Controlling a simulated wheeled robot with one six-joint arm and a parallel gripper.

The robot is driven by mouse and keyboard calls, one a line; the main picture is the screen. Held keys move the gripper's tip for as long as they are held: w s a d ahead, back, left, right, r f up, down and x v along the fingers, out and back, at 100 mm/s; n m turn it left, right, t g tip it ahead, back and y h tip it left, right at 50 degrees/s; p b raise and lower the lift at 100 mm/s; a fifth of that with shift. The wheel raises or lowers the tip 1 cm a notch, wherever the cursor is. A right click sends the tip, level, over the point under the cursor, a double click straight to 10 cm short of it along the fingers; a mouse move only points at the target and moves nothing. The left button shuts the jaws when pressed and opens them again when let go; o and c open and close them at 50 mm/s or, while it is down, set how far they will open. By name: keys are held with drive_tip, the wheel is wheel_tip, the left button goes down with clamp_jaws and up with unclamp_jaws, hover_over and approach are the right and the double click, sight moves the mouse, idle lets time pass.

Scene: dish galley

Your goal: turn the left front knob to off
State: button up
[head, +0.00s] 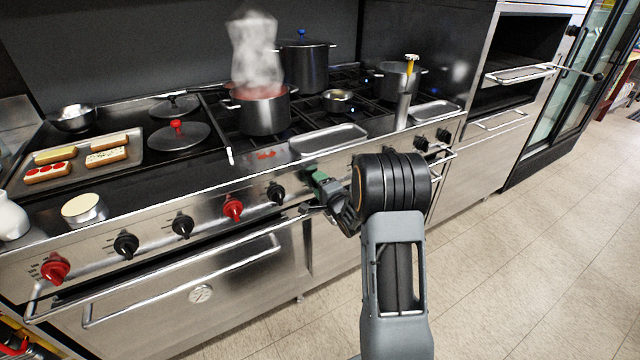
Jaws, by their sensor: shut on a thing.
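A row of knobs runs along the steel front of the range (150,225). My gripper (316,190) is at this panel, just right of a black knob (275,193). It is shut on a knob that its fingers and a green part mostly hide, so I cannot read that knob's angle. By its place in the row, below the burners' left side, it looks like the left front knob. A steaming pot of red food (262,108) stands on the left front burner behind it.
An oven door handle (180,280) sticks out below the knobs. Other knobs, a red one (233,207) and a black one (422,143), flank my gripper. An empty steel tray (328,139) lies at the range's front edge. The tiled floor (540,260) at right is clear.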

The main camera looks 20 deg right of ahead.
drive_tip(key=shift+m, duration=0.4)
idle(0.3)
drive_tip(key=o, duration=0.9)
drive_tip(key=s+d, duration=0.1)
drive_tip(key=s, duration=1.2)
drive_tip(key=shift+s+d+p, duration=0.3)
drive_tip(key=shift+s, duration=0.05)
